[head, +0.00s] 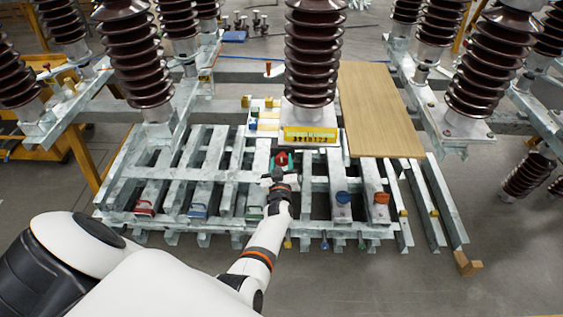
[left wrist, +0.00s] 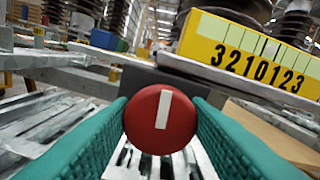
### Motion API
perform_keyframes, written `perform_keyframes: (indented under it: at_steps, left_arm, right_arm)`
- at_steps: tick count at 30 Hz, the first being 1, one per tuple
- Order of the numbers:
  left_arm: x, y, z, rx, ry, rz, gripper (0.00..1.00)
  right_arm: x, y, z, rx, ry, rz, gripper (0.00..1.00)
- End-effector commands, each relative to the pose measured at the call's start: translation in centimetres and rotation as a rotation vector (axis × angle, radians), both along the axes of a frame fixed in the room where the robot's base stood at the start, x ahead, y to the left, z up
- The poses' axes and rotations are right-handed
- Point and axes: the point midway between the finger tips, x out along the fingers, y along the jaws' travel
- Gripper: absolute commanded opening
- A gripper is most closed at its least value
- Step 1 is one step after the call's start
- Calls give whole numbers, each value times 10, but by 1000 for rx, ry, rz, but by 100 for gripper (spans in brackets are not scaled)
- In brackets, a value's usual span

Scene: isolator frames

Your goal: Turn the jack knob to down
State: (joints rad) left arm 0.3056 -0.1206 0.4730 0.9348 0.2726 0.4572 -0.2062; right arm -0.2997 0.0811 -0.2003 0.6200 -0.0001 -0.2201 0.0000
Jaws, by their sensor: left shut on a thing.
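The jack knob is a round red disc (left wrist: 160,120) with a white bar across its face. The bar stands nearly upright, its top leaning slightly right. My left gripper (left wrist: 161,122) has its teal fingers on both sides of the knob and is shut on it. In the head view the red knob (head: 281,157) sits just beyond the left gripper (head: 281,166), below the yellow scale plate, and the fingers partly cover its surroundings. My right gripper is not in view.
A yellow plate with numbers (head: 310,134) is above the knob; it also shows in the left wrist view (left wrist: 250,50). A wooden board (head: 378,105) lies at right. Brown ribbed insulators (head: 313,55) stand around. Galvanised beams (head: 225,150) carry small blue and orange items near the front.

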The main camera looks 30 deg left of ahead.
Motion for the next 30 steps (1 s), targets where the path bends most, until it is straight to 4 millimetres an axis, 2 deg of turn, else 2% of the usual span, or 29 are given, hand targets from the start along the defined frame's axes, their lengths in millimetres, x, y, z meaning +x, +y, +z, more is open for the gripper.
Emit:
perform_keyframes:
  at_steps: [9, 24, 25, 28, 30]
  left_arm:
    - [0, -2, -2, 89, 61, -2, 20]
    - [-1, -1, -3, 104, 71, -2, 20]
    - [-1, -1, -3, 104, 71, -2, 45]
    - [-1, -1, -2, 104, 69, -1, 61]
    - [0, -1, -2, 105, 69, -1, 65]
  right_arm:
    - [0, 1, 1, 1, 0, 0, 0]
    - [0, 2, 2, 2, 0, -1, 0]
    - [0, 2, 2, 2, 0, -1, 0]
    - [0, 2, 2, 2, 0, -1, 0]
    - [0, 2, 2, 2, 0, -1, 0]
